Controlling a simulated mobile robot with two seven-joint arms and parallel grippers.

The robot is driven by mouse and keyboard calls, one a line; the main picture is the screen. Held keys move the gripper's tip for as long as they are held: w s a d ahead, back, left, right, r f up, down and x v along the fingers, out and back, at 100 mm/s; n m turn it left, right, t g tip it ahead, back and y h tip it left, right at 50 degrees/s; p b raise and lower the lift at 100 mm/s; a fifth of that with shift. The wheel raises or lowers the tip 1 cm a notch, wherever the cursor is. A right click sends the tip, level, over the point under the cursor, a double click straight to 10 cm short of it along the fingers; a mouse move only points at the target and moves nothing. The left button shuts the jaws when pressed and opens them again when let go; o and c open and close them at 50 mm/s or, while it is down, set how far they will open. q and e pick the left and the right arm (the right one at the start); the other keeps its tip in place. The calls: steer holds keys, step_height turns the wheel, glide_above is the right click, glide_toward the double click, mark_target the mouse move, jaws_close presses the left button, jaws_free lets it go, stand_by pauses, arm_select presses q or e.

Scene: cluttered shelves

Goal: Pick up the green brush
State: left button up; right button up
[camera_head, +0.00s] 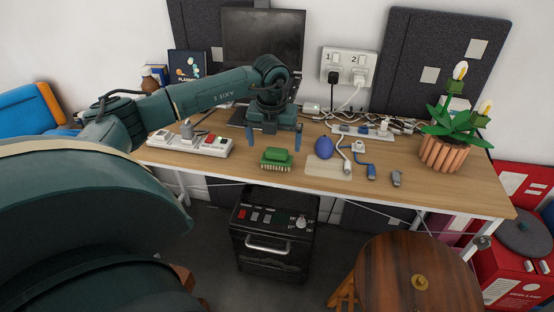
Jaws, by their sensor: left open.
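The green brush (276,158) lies on the wooden desk (240,172) near its front edge, bristles down. My left gripper (273,142) points down, with its two blue fingertips spread wide apart and nothing between them that I can tell is held. It is behind and above the brush in the picture; the exact gap is hard to judge. My left arm comes in from the left and spans the desk. My right gripper is out of view.
A blue oval object (324,148), cables and plugs lie right of the brush. A power strip (203,144) lies to its left. A monitor (262,38) stands behind, and a potted plant (445,152) at the right.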

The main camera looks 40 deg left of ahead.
mark_target(277, 149)
arm_select(q)
steer(key=f, duration=0.2)
steer(key=w+f, duration=0.1)
steer(key=f, duration=0.3)
steer(key=shift+w+a+f, duration=0.15)
steer(key=shift+w+a, duration=0.05)
steer(key=shift+w, duration=0.1)
steer(key=c, duration=1.1)
